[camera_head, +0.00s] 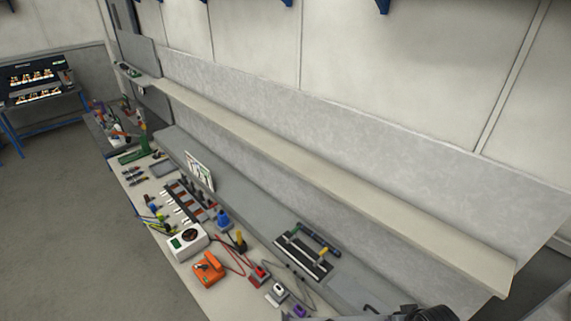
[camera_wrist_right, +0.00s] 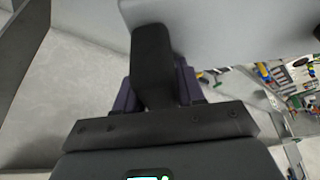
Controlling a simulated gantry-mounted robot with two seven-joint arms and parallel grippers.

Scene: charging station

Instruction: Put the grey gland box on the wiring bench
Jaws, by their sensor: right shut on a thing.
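In the right wrist view my right gripper (camera_wrist_right: 157,88) is shut on a dark upright piece that joins a smooth grey body, which I take for the grey gland box (camera_wrist_right: 235,30). The box fills the top of that view and is cut off by the frame edge. The box cannot be made out in the head view. A long pale workbench (camera_head: 232,300) runs along the wall in the head view. A table (camera_head: 50,101) with blue legs stands at the far left. No label shows which is the wiring bench. My left gripper is not in view.
The long bench is crowded with a white box (camera_head: 187,241), an orange device (camera_head: 208,269), a red-topped block (camera_head: 259,273) and a black strip holder (camera_head: 303,257). A long shelf (camera_head: 330,177) overhangs its back. Open floor (camera_head: 70,220) lies to the left.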

